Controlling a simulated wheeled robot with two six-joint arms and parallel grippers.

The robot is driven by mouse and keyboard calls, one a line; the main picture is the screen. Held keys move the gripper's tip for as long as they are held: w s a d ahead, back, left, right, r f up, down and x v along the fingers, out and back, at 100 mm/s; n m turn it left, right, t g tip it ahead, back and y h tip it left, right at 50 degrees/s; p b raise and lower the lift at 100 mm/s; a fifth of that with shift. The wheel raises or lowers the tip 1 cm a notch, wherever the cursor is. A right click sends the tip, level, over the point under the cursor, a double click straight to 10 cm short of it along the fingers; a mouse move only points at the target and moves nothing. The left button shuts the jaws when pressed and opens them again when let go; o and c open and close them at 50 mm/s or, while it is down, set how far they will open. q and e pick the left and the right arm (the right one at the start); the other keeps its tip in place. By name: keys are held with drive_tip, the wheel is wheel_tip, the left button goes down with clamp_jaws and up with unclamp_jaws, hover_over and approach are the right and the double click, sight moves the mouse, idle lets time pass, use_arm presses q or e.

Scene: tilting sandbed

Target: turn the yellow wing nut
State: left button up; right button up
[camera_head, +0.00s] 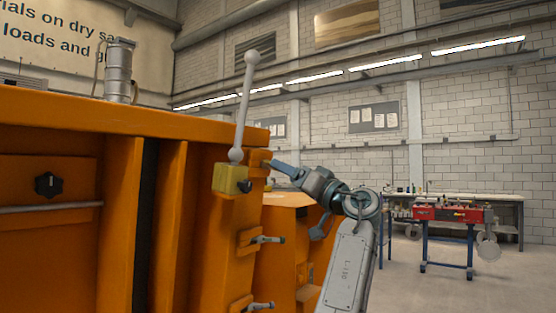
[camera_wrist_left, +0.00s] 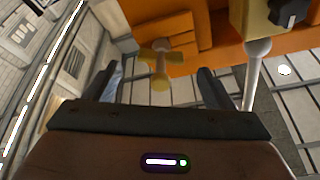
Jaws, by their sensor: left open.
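The yellow wing nut (camera_wrist_left: 161,62) shows in the left wrist view, in front of an orange plate (camera_wrist_left: 185,32) on the orange sandbed. Its wings spread to both sides, and a yellow knob-like end points down in the picture. My left gripper (camera_wrist_left: 157,82) is open, with one dark finger on each side of the nut's line and a gap to each. I cannot tell whether the nut is within the fingers' reach. In the head view the left gripper (camera_head: 278,165) is beside the sandbed's corner post. The nut cannot be made out there. My right gripper is out of view.
A yellow block (camera_head: 230,179) with a dark knob and an upright, ball-ended lever (camera_head: 243,105) stands close to the gripper. Small clamp handles (camera_head: 266,239) stick out lower on the orange sandbed (camera_head: 110,119). A red workbench (camera_head: 450,214) stands far right, with open floor before it.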

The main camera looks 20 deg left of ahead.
use_arm(q)
drive_tip(key=x, duration=0.4)
drive_tip(key=shift+a, duration=0.2)
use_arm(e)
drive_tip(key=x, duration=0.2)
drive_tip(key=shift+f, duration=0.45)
use_arm(q)
drive_tip(key=c, duration=1)
